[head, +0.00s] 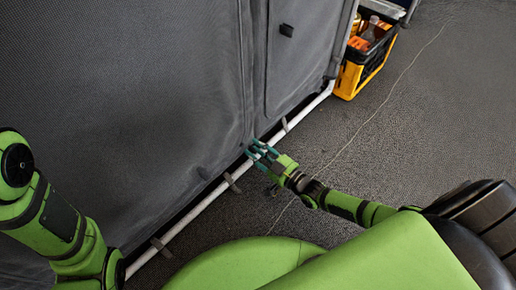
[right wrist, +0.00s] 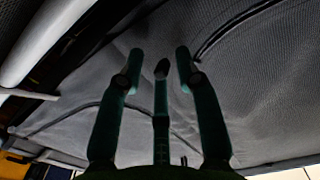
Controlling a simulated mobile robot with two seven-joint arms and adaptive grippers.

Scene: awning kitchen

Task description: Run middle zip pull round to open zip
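A grey fabric panel (head: 130,90) fills the left and centre of the head view, with a dark zip line (head: 241,70) running down it to the lower edge. My right gripper (head: 259,150) is at the foot of this line, close to the fabric and the white pole. In the right wrist view its teal fingers (right wrist: 160,66) stand apart with nothing visible between them, in front of the grey fabric. A dark curved zip line (right wrist: 236,34) starts near the right fingertip. I cannot make out the middle zip pull. My left arm shows at the left; its gripper is out of view.
A white pole (head: 205,203) runs along the panel's foot, with grey straps (head: 232,183) around it. A dark tab (head: 286,30) is on the fabric to the right. A yellow and black crate (head: 350,80) with bottles stands at the upper right. Grey carpet (head: 430,120) is clear at right.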

